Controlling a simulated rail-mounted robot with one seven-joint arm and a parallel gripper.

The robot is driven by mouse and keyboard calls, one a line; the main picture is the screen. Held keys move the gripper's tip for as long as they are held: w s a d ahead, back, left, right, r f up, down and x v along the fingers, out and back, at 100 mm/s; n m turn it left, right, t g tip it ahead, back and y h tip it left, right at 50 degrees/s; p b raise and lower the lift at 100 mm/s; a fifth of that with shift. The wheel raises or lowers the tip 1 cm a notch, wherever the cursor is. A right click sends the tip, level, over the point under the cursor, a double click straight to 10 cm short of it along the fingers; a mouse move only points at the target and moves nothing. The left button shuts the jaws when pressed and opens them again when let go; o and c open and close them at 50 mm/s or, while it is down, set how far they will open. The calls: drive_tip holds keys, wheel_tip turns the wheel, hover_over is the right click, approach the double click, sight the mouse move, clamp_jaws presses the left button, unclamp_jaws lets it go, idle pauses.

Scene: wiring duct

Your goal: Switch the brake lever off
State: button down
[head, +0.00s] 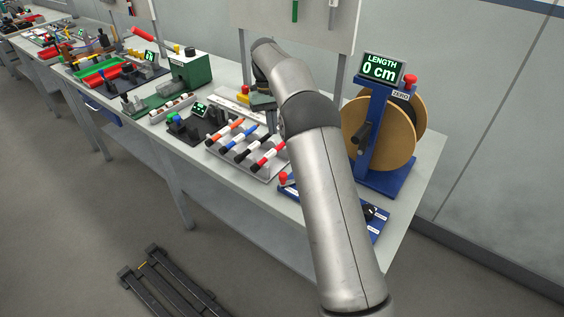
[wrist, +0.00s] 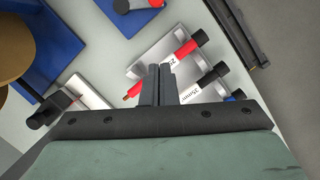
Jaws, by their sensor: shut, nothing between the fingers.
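A blue plate (head: 378,230) at the bench front is partly hidden behind my arm. A red knob (head: 283,177) stands at its left end and a black knob (head: 370,211) at its right. I cannot tell for sure which part is the brake lever, and no lever label is readable. In the wrist view, a blue plate (wrist: 133,18) at the top carries a grey part with a red end (wrist: 122,6). My gripper (wrist: 158,85) is shut and empty, over the rack of coloured tools and apart from that plate. Its fingertips are hidden in the head view.
The tool rack (head: 252,160) holds several coloured handles. A blue reel stand (head: 378,150) with a wooden spool (head: 405,125) and a display reading 0 cm (head: 382,68) stands right of my arm. A white panel (head: 285,22) rises behind. Other fixtures fill the bench leftward.

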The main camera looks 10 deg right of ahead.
drive_tip(key=p+x, duration=0.1)
drive_tip(key=x, duration=0.8)
drive_tip(key=shift+s+f, duration=0.15)
drive_tip(key=shift+f, duration=0.2)
drive_tip(key=s+p, duration=0.1)
drive_tip(key=s, duration=0.2)
drive_tip(key=shift+d, duration=0.15)
drive_tip(key=shift+s+f, duration=0.15)
drive_tip(key=shift+s, duration=0.3)
